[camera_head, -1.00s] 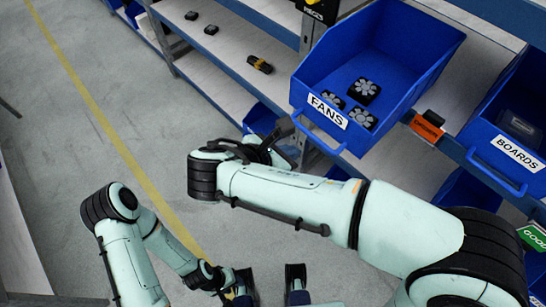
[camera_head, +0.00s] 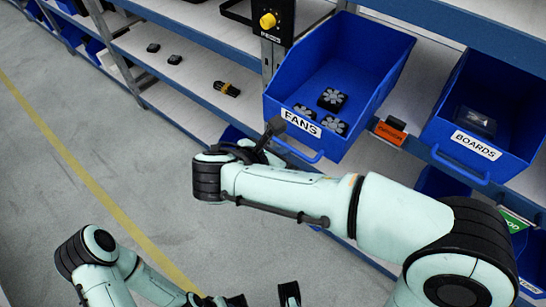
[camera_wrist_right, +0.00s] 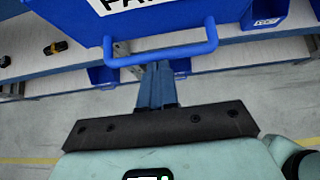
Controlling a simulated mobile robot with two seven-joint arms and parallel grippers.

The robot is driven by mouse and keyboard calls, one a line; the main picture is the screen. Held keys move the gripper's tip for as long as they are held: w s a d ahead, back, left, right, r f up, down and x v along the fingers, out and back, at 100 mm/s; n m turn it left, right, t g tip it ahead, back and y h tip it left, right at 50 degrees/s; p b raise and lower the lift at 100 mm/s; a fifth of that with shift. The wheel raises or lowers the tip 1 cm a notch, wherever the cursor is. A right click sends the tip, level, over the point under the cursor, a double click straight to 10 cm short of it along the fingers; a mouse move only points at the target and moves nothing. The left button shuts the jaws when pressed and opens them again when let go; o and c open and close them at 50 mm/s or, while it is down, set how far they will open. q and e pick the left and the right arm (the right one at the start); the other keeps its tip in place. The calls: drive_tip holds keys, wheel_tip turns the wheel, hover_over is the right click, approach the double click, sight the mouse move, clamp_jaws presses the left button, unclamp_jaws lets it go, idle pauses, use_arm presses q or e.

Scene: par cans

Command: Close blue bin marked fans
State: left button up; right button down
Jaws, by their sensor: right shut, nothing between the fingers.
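The blue bin marked FANS (camera_head: 345,60) sticks out of the shelf, tilted forward, with its open top showing. Several black fans, one of them a fan (camera_head: 331,99), lie in it. Its front handle (camera_head: 300,155) also shows in the right wrist view (camera_wrist_right: 160,48), below the cropped label. My right gripper (camera_head: 274,128) is by the bin's front, near the label and handle. In the right wrist view its shut fingers (camera_wrist_right: 155,80) reach up to just below the handle; whether they touch it I cannot tell. My left gripper (camera_head: 262,300) is low, fingers apart, partly cut off.
A blue BOARDS bin (camera_head: 495,100) stands to the right, with an orange tag (camera_head: 390,131) between the bins. A black device with a yellow knob (camera_head: 267,20) is left of the FANS bin. A yellow-black item (camera_head: 227,88) lies on the shelf. The floor (camera_head: 60,190) at left is clear.

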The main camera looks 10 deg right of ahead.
sight(327, 105)
drive_tip(key=w+d+p, duration=0.2)
drive_tip(key=w+d, duration=0.1)
drive_tip(key=d, duration=0.1)
drive_tip(key=w+d+p, duration=0.2)
drive_tip(key=w+d, duration=0.2)
drive_tip(key=d, duration=0.1)
drive_tip(key=w+d+p, duration=0.2)
drive_tip(key=w+d, duration=0.2)
drive_tip(key=d, duration=0.1)
drive_tip(key=shift+w+d, duration=0.15)
drive_tip(key=shift+d, duration=0.1)
use_arm(q)
drive_tip(key=w+r, duration=0.3)
drive_tip(key=r, duration=0.4)
drive_tip(key=shift+r, duration=0.35)
use_arm(e)
drive_tip(key=shift+w+d, duration=0.1)
drive_tip(key=shift+d, duration=0.05)
drive_tip(key=shift+d+r, duration=0.1)
use_arm(q)
drive_tip(key=shift+p, duration=0.3)
